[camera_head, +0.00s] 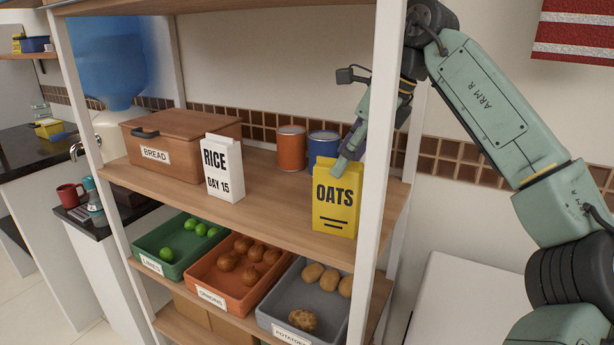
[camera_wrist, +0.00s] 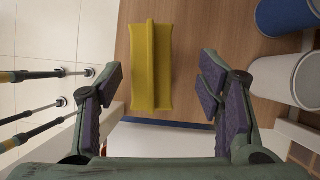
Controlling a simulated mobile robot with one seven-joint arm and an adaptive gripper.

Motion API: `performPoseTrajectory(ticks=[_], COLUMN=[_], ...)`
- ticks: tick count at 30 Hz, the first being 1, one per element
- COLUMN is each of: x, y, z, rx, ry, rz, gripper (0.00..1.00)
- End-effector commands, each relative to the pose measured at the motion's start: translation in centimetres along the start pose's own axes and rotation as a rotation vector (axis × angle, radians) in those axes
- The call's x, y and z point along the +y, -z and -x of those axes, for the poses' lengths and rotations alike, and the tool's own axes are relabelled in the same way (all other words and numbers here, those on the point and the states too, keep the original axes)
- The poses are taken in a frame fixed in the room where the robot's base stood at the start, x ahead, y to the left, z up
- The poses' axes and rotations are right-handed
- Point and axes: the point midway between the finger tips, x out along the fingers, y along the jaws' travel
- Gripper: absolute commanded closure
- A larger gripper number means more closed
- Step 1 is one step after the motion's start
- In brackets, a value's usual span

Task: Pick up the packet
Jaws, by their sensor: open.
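A yellow packet marked OATS (camera_head: 336,210) stands upright near the right end of the wooden shelf (camera_head: 275,205). A white packet marked RICE, DAY 15 (camera_head: 223,170) stands to its left, beside the bread box. My gripper (camera_head: 343,163) is at the top of the OATS packet, partly hidden by the shelf's white post. In the wrist view, the yellow packet (camera_wrist: 151,65) is seen from above. It lies between and beyond the open fingers of my gripper (camera_wrist: 160,82), with a visible gap on both sides.
A white shelf post (camera_head: 378,150) stands close to my arm on the right. Behind the packets are an orange can (camera_head: 291,150) and a blue can (camera_head: 322,145). A wooden BREAD box (camera_head: 180,138) is at left. Produce trays, including a grey one (camera_head: 283,305), sit below.

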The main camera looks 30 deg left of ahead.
Motion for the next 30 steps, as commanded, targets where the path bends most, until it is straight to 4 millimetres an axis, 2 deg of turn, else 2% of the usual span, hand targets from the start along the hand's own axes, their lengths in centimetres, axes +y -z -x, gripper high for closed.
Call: performPoseTrajectory(ticks=[3,13,21,30], x=[0.2,0.4,0.8,0.7], y=[1.5,1.2,1.0,1.1], z=[0.3,-3.0,-6.8,-7.3], rx=[0.081,0.069,0.067,0.067], ry=[-0.013,-0.014,-0.015,-0.012], rz=[-0.001,0.002,0.0,0.0], gripper=[0.39,0.39,0.39,0.39])
